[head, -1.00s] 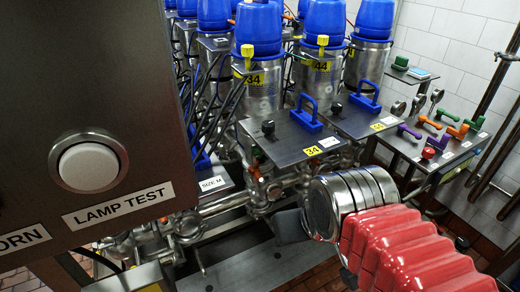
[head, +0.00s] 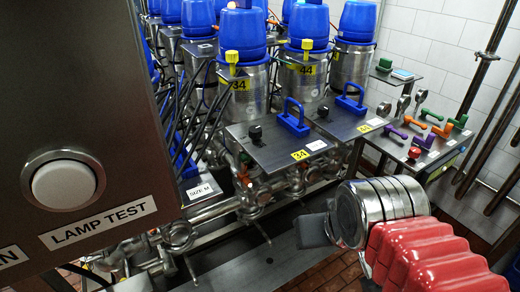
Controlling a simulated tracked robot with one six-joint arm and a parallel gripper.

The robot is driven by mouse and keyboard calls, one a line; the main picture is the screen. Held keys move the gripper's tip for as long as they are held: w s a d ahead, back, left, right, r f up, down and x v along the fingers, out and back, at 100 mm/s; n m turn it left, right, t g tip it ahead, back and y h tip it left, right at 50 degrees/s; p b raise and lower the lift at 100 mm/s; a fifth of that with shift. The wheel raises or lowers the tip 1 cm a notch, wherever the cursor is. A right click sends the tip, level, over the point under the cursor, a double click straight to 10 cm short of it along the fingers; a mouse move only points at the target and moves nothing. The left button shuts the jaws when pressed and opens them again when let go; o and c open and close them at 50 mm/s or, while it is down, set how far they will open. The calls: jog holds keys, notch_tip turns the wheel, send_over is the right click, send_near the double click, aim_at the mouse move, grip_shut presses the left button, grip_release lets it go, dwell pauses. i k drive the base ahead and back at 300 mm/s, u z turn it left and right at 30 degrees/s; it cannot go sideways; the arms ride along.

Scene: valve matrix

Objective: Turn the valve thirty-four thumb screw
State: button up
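Valve 34 (head: 240,98) is a steel cylinder with a blue cap and a yellow tag reading 34. A yellow thumb screw (head: 231,58) stands upright on its front, just below the blue cap. A plate (head: 277,150) in front of the valve, also tagged 34, carries a black knob (head: 255,133) and a blue handle (head: 293,119). My gripper (head: 312,230) shows as a dark grey block at the end of my red-sleeved arm. It is low and right of the valve, in front of the plate and apart from both. Its fingertips cannot be made out.
A steel panel (head: 95,110) with a LAMP TEST button fills the left side. Valve 44 (head: 305,82) stands right of valve 34. Pipes (head: 205,212) run below the plates. A bench (head: 425,155) with coloured handles is at the right, by the tiled wall (head: 430,60).

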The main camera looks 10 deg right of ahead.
aim_at(245, 159)
jog(key=z, duration=0.15)
jog(key=k, duration=0.9)
jog(key=u, duration=0.35)
jog(key=i, duration=0.5)
jog(key=z, duration=0.05)
